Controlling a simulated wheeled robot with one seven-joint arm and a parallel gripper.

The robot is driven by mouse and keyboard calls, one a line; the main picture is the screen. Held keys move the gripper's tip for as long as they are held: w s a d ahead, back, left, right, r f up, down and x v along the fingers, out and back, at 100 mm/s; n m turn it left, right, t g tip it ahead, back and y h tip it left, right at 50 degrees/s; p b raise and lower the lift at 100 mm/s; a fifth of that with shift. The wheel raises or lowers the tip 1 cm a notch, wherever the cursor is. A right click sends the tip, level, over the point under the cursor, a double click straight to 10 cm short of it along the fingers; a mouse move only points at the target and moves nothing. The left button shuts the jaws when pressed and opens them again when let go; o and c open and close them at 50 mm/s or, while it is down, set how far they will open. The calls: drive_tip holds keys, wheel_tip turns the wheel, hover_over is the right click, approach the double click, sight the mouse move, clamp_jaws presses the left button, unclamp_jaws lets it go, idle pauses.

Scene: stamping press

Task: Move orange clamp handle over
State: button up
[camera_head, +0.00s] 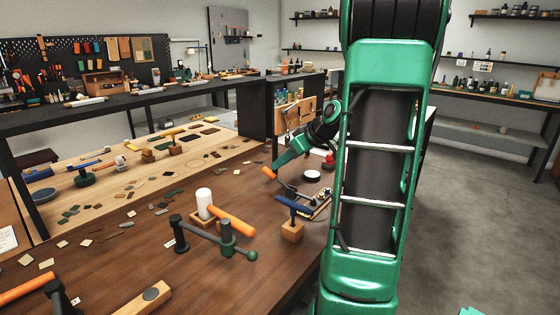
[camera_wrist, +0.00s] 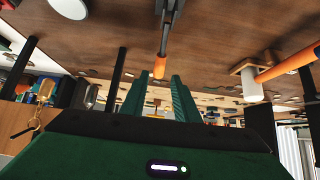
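In the wrist view the orange grip (camera_wrist: 159,67) hangs at the end of a grey lever (camera_wrist: 166,35). My gripper (camera_head: 280,165) is close to the grip in the head view. In the wrist view its two green fingers (camera_wrist: 157,80) are apart. The grip appears in the gap at or just past the fingertips; no contact is visible. My arm hides part of the clamp area in the head view.
A blue-handled tool on a wooden block (camera_head: 292,231) stands near the clamp. A round white-topped disc (camera_head: 312,174) and a red item (camera_head: 329,161) stand to the right.

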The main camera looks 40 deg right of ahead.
sight(271, 171)
drive_tip(key=x, duration=0.6)
drive_tip(key=shift+w+f, duration=0.2)
drive_tip(key=shift+f, duration=0.2)
drive_tip(key=shift+c, duration=0.3)
drive_tip(key=shift+r, duration=0.1)
drive_tip(key=c, duration=0.5)
drive_tip(key=shift+s+d+r, duration=0.1)
drive_tip(key=shift+s+r, duration=0.35)
drive_tip(key=shift+r, duration=0.2)
drive_tip(key=shift+s+r, duration=0.3)
drive_tip(key=shift+r, duration=0.25)
drive_tip(key=shift+d, duration=0.1)
drive_tip(key=shift+r, duration=0.1)
drive_tip(key=shift+v, duration=1.25)
drive_tip(key=shift+s, duration=0.1)
